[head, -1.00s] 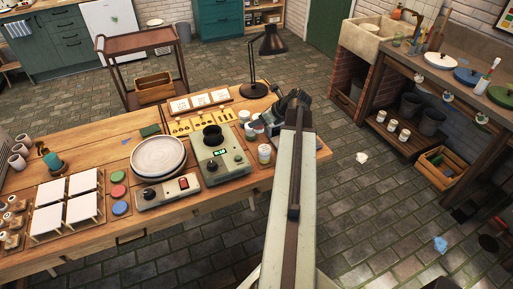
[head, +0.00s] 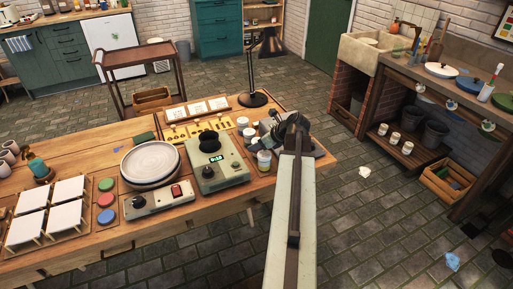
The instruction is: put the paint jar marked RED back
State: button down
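My gripper (head: 283,130) is at the far end of my pale arm, low over the right end of the wooden table. It is dark, partly hidden by the arm, and its fingers cannot be made out. Small white paint jars (head: 242,123) stand just left of it, near a yellow slotted board (head: 197,130). No label can be read, so I cannot tell which jar is marked RED, or whether one is in my gripper.
A green-grey device (head: 220,175), a plate on a turntable (head: 150,160) and a switch box (head: 160,202) fill the table's middle. A black lamp (head: 252,98) stands behind my gripper. White tiles (head: 68,190) lie left.

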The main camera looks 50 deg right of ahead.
jog(key=shift+f, duration=0.2)
jog(key=c, duration=0.7)
grip_release()
jog(key=shift+o, duration=0.2)
jog(key=shift+r, duration=0.35)
jog(key=p+v, duration=0.8)
jog(key=v, duration=0.3)
jog(key=shift+s+r, duration=0.2)
jog(key=shift+s, duration=0.15)
